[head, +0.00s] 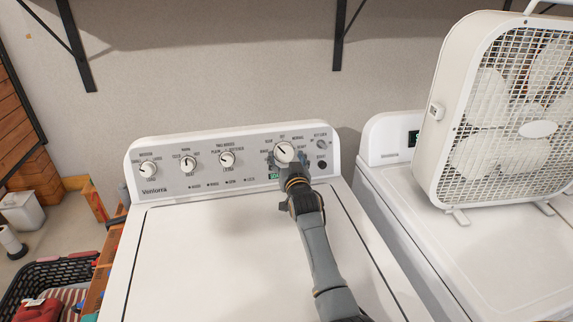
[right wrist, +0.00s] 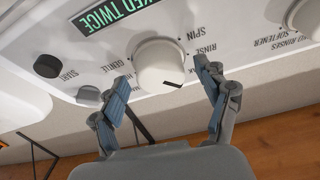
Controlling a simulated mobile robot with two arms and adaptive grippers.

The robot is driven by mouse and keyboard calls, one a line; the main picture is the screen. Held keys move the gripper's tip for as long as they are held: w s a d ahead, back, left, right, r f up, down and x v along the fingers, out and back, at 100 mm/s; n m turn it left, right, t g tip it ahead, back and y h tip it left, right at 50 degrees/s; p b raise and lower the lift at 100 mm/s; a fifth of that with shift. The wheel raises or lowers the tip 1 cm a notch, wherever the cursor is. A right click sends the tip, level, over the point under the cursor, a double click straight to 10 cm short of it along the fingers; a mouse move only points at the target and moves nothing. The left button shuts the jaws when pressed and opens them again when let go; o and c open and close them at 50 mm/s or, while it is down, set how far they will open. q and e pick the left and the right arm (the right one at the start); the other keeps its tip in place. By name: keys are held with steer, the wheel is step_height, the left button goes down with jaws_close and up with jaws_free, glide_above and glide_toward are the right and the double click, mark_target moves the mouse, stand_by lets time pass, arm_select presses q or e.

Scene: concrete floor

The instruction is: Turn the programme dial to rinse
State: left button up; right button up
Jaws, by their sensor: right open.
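The programme dial (head: 284,152) is a round white knob with a dark pointer line, at the right of the washer's control panel. In the right wrist view the dial (right wrist: 158,66) appears upside down, its pointer mark at the lower right. The word RINSE (right wrist: 206,51) is printed to its right, higher than the mark, with SPIN above that. My right gripper (right wrist: 163,92) is open, with one blue-padded finger on each side of the dial's near edge and visible gaps to the knob. In the head view it covers the panel just below the dial. My left gripper is out of view.
A small grey knob (right wrist: 88,96) and a dark START button (right wrist: 47,66) sit beside the dial. A green-lit display (right wrist: 112,19) is close by. More dials (head: 227,159) line the panel's left. A white box fan (head: 447,120) stands on the neighbouring machine.

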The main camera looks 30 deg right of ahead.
steer(key=c, duration=1.2)
steer(key=shift+o, duration=0.2)
steer(key=shift+d+r+n, duration=0.1)
steer(key=shift+n, duration=0.3)
steer(key=n+y+p, duration=0.2)
steer(key=n, duration=0.2)
steer(key=shift+d, duration=0.15)
steer(key=shift+n+y+p, duration=0.7)
steer(key=shift+n+p, duration=0.3)
steer(key=shift+n, duration=1.4)
steer(key=o, duration=1.2)
steer(key=shift+c, duration=0.2)
